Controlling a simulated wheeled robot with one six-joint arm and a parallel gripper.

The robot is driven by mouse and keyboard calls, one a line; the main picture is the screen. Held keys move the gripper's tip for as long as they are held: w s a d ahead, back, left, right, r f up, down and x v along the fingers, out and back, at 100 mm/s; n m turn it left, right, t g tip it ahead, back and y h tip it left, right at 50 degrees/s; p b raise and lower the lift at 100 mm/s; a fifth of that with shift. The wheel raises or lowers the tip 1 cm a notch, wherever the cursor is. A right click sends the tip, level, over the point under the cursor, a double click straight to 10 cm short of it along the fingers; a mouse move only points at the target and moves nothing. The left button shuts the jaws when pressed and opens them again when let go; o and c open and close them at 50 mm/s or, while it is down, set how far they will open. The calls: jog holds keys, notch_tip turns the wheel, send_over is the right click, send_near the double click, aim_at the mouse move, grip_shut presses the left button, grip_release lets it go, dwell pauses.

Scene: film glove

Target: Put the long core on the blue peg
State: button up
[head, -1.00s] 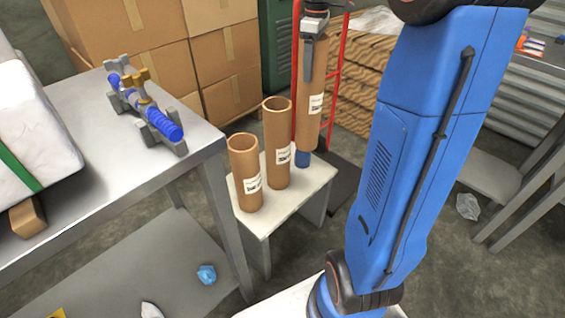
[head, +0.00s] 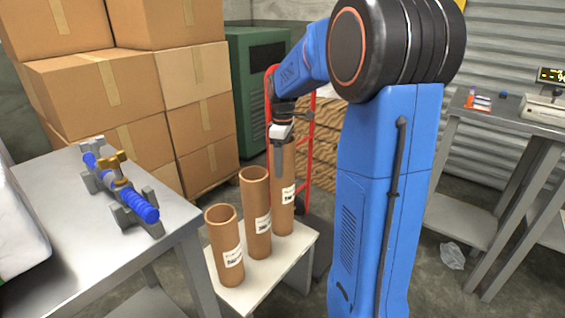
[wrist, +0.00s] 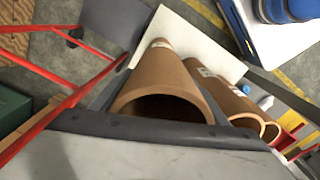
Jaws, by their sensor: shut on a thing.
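The long core (head: 288,208), a tall brown cardboard tube with a white label, stands upright at the back of the white stool (head: 290,254). My gripper (head: 280,158) is shut on the wall of its upper end. In the wrist view the core (wrist: 160,75) runs away from the jaws down to the white top. The core's lower end appears to reach the stool top.
A middle-height core (head: 256,215) and a short core (head: 225,245) stand in front on the same stool. A red hand truck (head: 311,140) is close behind. A metal table (head: 165,245) with a blue roller on stands (head: 120,190) is at left.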

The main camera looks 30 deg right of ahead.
jog(key=o, duration=1.6)
jog(key=shift+f, duration=0.1)
notch_tip(320, 180, up, 12)
jog(key=shift+r, duration=0.15)
